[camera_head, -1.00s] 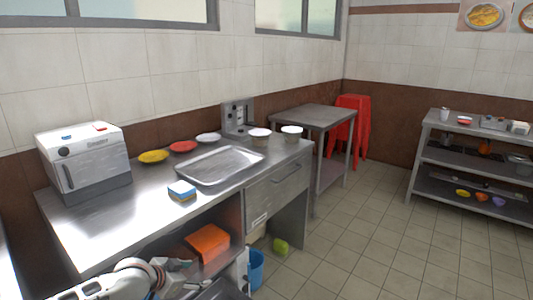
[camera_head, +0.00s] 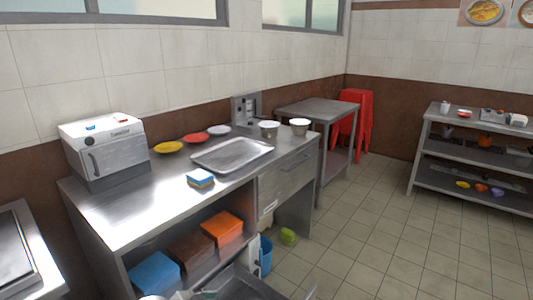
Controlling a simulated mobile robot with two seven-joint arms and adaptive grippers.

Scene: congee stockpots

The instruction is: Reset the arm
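Neither gripper can be made out in the head view. Only small pale and grey bits show at the bottom edge, and I cannot tell whether they are part of my arms. The steel counter (camera_head: 125,215) stands in front of me, with no arm over its top.
A white boxy appliance (camera_head: 104,148), a steel tray (camera_head: 232,155), coloured plates, two pots and a blue-and-white block (camera_head: 200,178) stand on the counter. Blue, brown and orange blocks lie on its lower shelf. A blue bucket (camera_head: 265,256) stands beside it. The tiled floor at right is clear.

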